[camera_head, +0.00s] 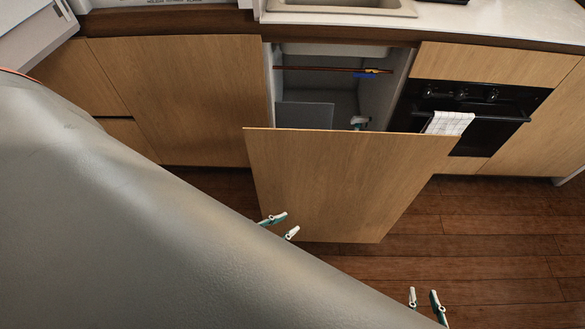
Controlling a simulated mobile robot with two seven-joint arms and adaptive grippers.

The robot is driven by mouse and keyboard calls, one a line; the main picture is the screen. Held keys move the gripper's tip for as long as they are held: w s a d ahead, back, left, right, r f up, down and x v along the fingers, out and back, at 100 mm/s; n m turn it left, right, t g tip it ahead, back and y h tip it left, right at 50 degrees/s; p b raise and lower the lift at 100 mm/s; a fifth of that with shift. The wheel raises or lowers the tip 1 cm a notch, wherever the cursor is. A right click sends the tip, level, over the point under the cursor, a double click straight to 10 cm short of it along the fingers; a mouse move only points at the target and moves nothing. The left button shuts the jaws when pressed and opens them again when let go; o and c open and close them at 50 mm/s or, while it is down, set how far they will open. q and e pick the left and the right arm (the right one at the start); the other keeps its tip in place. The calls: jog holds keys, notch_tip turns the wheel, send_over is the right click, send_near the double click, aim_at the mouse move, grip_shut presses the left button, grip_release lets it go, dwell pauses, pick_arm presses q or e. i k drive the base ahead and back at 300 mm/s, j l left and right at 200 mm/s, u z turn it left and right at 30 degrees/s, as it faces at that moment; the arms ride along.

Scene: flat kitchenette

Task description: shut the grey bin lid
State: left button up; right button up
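A flat grey panel (305,115), which looks like the grey bin lid, stands upright in the open cabinet under the sink, behind the top edge of a wooden front (345,180). Its lower part and any bin body are hidden by that front. My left gripper (282,226) is open and empty, its fingertips showing low before the wooden front, well below the panel in the picture. My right gripper (424,300) is open and empty over the floor at the lower right. Most of both grippers is hidden by a large grey surface close to the camera.
A copper pipe with a blue valve handle (370,73) crosses the cabinet. The oven (465,112), with a checked towel (449,123) on its handle, stands to the right. The sink (340,5) is above. The wooden floor (500,240) at right is clear.

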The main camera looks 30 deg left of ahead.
aim_at(289, 115)
jog(key=j+z, duration=0.2)
jog(key=j, duration=0.7)
jog(key=j+z, duration=0.2)
jog(key=j, duration=0.75)
jog(key=k, duration=0.05)
